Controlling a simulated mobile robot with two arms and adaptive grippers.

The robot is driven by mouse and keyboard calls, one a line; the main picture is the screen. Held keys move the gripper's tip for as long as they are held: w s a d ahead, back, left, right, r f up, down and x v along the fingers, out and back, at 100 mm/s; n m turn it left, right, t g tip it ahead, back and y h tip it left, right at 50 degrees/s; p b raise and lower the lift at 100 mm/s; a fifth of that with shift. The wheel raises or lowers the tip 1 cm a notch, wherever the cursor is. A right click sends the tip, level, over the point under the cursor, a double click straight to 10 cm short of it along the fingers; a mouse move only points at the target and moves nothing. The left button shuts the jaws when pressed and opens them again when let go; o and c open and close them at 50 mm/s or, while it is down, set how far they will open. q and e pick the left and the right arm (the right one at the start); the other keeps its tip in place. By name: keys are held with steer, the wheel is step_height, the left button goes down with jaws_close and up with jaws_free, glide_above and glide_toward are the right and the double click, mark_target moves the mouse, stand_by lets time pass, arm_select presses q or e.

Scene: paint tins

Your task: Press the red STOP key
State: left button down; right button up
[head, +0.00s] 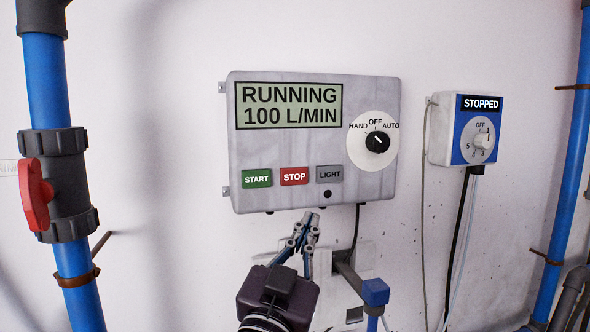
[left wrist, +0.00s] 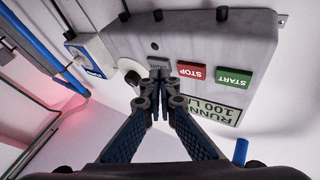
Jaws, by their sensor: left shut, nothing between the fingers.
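The red STOP key (head: 294,176) sits on the front of a grey control box (head: 245,145), between the green START key (head: 257,178) and the grey LIGHT key (head: 329,174). My left gripper (head: 310,218) is shut and empty, its tips just below the box's lower edge, under the STOP and LIGHT keys. In the left wrist view the box appears upside down. There the shut fingertips (left wrist: 159,75) overlap the LIGHT key, and the STOP key (left wrist: 192,70) shows beside them, uncovered. I cannot tell the exact gap to the box face. My right gripper is out of view.
The box display (head: 289,106) reads RUNNING 100 L/MIN. A rotary switch (head: 377,142) is at its right. A blue and white controller (head: 466,131) reading STOPPED hangs further right. A blue pipe with a red-handled valve (head: 37,195) stands at left.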

mark_target(298, 184)
arm_select(q)
steer(key=s+r+t+h, duration=0.1)
steer(key=s+r, duration=0.2)
steer(key=r, duration=0.3)
steer(key=shift+s+d+m+h, duration=0.3)
steer(key=shift+d+m+h, duration=0.1)
steer(key=shift+d, duration=0.05)
steer(key=shift+w+r, duration=0.1)
steer(key=shift+w+a, duration=0.45)
steer(key=shift+w, duration=0.95)
steer(key=shift+w+a, duration=0.45)
steer(key=shift+w, duration=0.9)
steer(key=shift+w+a, duration=0.45)
steer(key=shift+w, duration=0.95)
steer(key=shift+w+a, duration=0.1)
steer(key=shift+w, duration=0.3)
steer(key=shift+w+a+y, duration=0.2)
steer(key=shift+w+y, duration=0.1)
steer(key=shift+w, duration=0.1)
steer(key=shift+s, duration=0.1)
steer(key=shift+s+d, duration=0.3)
steer(key=shift+s, duration=0.45)
